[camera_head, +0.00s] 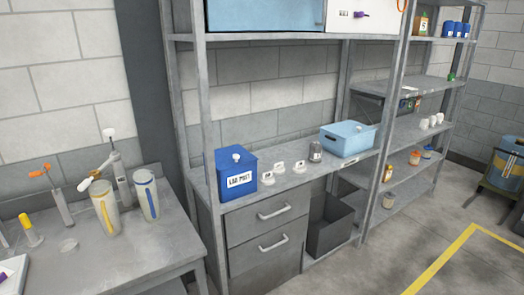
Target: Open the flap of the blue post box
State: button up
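The blue post box (216,178) stands upright at the left end of the grey shelf top, above the drawers. A white label (240,179) on its front reads "LAB POST". Its top flap (232,158) looks shut and has a small white knob (236,157) on it. The box's back is hidden. My gripper is not in view, so I cannot tell whether it is open or shut.
Small white labelled items (280,167), a grey can (315,152) and a light blue bin (347,143) stand right of the box. Drawers (266,212) lie below. A bench (110,239) with tall containers (147,196) stands at left. Floor (385,255) is clear at right.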

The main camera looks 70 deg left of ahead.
aim_at(230, 156)
jog(key=u, duration=0.15)
jog(key=i, duration=0.4)
jog(key=u, duration=3.55)
jog(key=i, duration=0.8)
jog(key=z, duration=0.05)
